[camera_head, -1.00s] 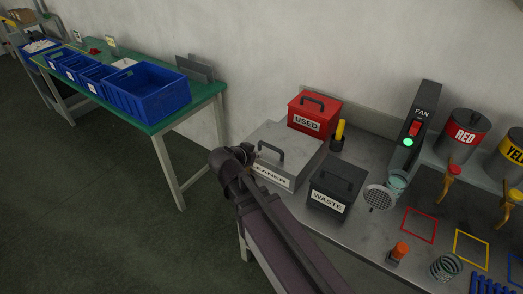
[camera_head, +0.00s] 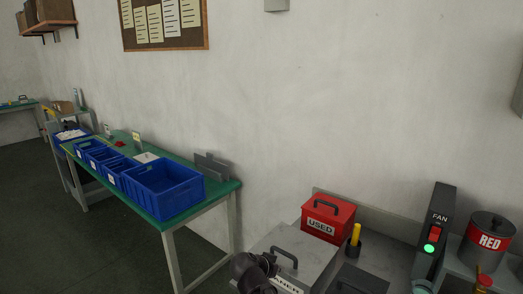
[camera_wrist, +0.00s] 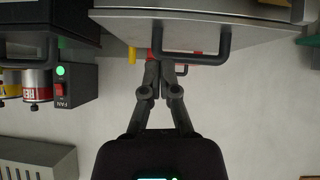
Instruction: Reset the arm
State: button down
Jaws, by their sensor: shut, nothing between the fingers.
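My gripper (camera_wrist: 160,78) shows in the wrist view, its two dark fingers together with nothing between them. The wrist picture appears upside down. The fingertips lie in front of the handle of the grey cleaner box (camera_wrist: 225,22) in that picture; I cannot tell the gap. In the head view my arm shows only as a dark joint at the bottom edge, over the left side of the cleaner box (camera_head: 306,245). The gripper itself is not visible there.
A red USED box (camera_head: 327,218), a yellow-handled tool (camera_head: 355,234), a black waste box (camera_head: 362,279) and a fan unit with a lit green light (camera_head: 436,220) crowd the bench. A red paint can (camera_head: 490,240) stands right. Blue bins (camera_head: 163,190) sit on the green table (camera_head: 215,190).

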jog(key=s+d+f+n+g+y, duration=0.6)
jog(key=s+d, duration=0.3)
jog(key=d, duration=0.2)
jog(key=shift+s+d+f+n+g+y, duration=0.25)
jog(key=shift+f+n+g+y, duration=0.2)
jog(key=shift+g, duration=0.25)
jog(key=shift+w+r, duration=0.1)
dwell(0.5)
